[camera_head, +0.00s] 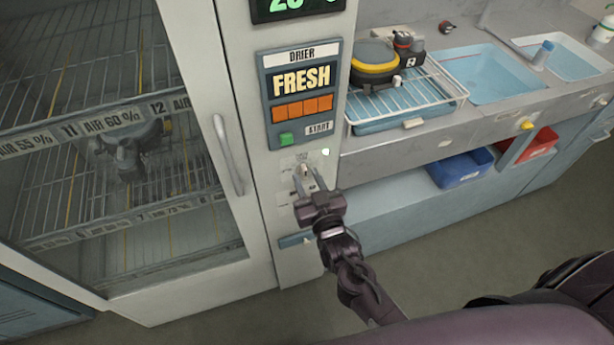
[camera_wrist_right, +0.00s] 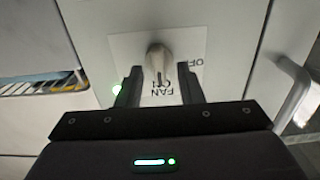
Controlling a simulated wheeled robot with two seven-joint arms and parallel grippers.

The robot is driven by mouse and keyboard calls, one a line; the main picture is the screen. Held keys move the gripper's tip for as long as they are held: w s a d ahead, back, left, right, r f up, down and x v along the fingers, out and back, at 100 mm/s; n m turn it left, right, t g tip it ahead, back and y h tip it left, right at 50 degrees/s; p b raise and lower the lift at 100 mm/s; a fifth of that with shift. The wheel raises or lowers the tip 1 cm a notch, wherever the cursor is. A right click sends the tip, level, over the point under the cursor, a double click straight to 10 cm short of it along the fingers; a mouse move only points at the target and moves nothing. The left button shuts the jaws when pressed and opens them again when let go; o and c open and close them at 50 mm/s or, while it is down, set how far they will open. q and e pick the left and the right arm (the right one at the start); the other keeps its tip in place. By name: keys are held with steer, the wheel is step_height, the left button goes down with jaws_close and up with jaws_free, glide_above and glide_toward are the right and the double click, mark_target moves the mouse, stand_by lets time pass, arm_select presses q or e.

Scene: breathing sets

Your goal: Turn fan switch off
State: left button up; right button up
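The fan switch (camera_head: 304,168) is a small pale lever on the white panel of the drier cabinet, below the FRESH display. In the right wrist view the fan switch (camera_wrist_right: 158,56) has a rounded knob on a plate marked FAN, ON and OFF. In the wrist view the right gripper (camera_wrist_right: 160,82) has one finger on each side of the lever, with visible gaps. My left gripper is not in view.
A small light (camera_head: 326,152) glows beside the switch. The glass cabinet door with its handle (camera_head: 228,155) is at the left. A green START button (camera_head: 286,139) is above the switch. A wire rack (camera_head: 440,88) and sinks (camera_head: 490,75) are on the counter at right.

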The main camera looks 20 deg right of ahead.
steer(key=shift+w, duration=0.25)
jaws_close()
